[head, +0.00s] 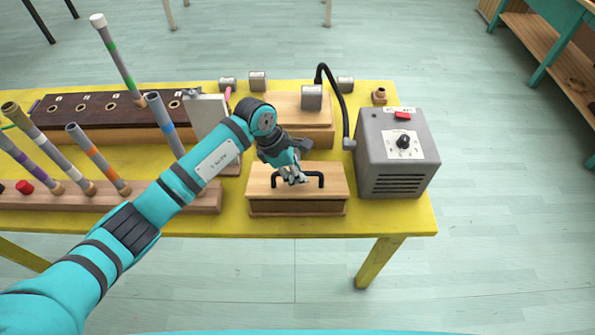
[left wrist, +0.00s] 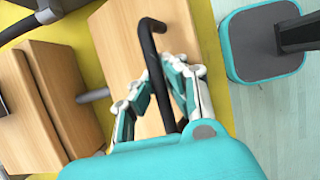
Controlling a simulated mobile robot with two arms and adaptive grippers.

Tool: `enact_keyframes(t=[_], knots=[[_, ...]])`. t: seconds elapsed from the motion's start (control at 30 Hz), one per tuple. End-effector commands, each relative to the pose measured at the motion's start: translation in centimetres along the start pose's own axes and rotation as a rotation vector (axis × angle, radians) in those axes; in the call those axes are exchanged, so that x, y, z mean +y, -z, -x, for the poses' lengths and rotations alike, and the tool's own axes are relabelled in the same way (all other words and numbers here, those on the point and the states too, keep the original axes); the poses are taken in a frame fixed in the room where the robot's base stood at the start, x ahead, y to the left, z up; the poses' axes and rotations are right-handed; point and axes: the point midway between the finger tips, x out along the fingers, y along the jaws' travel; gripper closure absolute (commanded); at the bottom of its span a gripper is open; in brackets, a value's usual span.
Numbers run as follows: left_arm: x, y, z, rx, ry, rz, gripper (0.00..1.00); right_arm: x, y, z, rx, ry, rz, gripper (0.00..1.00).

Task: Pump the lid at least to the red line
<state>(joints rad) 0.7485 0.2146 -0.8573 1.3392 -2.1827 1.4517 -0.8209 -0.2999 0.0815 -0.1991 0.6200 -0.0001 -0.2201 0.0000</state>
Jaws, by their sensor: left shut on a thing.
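The wooden lid (head: 262,183) lies on a low wooden box (head: 297,208) at the front of the yellow table. It carries a black bar handle (head: 321,180), which also shows in the left wrist view (left wrist: 148,48). My left gripper (head: 294,178) is shut on the handle, with its fingers on both sides of the bar in the left wrist view (left wrist: 160,95). The fingers hide part of the handle. I cannot make out a red line in either view. My right gripper is not in view.
A grey metal box (head: 372,161) with a knob and red switch stands right of the lid. A black gooseneck (head: 337,92) rises behind. Several tubes (head: 100,165) on a wooden rail stand at left. A pale upright panel (head: 207,117) is close to my arm.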

Motion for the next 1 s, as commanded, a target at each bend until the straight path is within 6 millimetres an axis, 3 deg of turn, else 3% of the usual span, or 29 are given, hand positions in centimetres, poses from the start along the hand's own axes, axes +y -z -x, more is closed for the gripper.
enact_keyframes(t=[0.1,1.0], knots=[[-0.7,0.5,-0.9,0.003,0.006,0.004,1.0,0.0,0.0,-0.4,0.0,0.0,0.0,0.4],[-2.1,1.2,-2.5,0.006,0.011,0.006,1.0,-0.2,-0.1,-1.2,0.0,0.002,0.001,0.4]])
